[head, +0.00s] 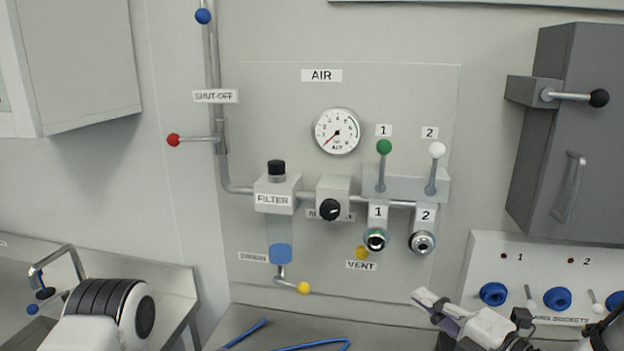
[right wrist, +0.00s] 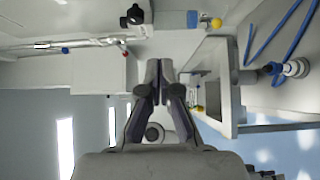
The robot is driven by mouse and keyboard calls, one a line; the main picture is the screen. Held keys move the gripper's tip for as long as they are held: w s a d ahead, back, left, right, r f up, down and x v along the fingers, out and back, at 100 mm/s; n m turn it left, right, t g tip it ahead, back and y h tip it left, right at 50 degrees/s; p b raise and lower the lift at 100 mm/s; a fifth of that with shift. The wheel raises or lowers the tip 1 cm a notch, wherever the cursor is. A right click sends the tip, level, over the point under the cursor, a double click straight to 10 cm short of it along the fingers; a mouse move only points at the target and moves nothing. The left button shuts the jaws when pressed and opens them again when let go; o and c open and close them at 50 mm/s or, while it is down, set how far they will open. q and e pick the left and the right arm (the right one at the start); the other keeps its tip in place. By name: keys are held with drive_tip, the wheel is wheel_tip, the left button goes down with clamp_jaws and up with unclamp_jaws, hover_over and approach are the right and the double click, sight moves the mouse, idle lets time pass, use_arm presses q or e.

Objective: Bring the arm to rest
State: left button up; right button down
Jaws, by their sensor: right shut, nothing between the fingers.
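My right gripper (head: 424,298) shows at the lower right of the head view, in front of the lower edge of the air panel (head: 340,260). Its fingers are shut and hold nothing. In the right wrist view the closed fingers (right wrist: 159,68) point up the picture, with no object between the tips. They appear clear of the panel fittings. Part of my left arm (head: 105,312) shows at the lower left of the head view, but the left gripper is out of view.
The panel carries a gauge (head: 337,131), a green-knobbed lever (head: 384,147), a white-knobbed lever (head: 437,150) and a filter (head: 277,192). A grey cabinet (head: 575,130) and a socket panel (head: 540,260) stand at the right. A blue hose (head: 310,345) lies on the bench below.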

wheel_tip(320, 180, down, 14)
drive_tip(key=d+m+g+h, duration=0.2)
drive_tip(key=m+g+h, duration=0.15)
drive_tip(key=m, duration=0.35)
drive_tip(key=s+d+f+m+g+h+b, duration=0.1)
drive_tip(key=s+d+f+m+g+h, duration=0.2)
drive_tip(key=s+f+m+g, duration=0.8)
drive_tip(key=s+d+f+m+g+h+b, duration=0.15)
drive_tip(key=s+f+m+h, duration=0.4)
drive_tip(key=s+f, duration=1.25)
use_arm(q)
wheel_tip(320, 180, down, 10)
drive_tip(key=b, duration=0.7)
drive_tip(key=shift+s, duration=0.2)
use_arm(e)
wheel_tip(320, 180, down, 9)
drive_tip(key=w+m+t+y, duration=0.1)
drive_tip(key=w+y, duration=0.1)
drive_tip(key=shift+w+d+m, duration=0.35)
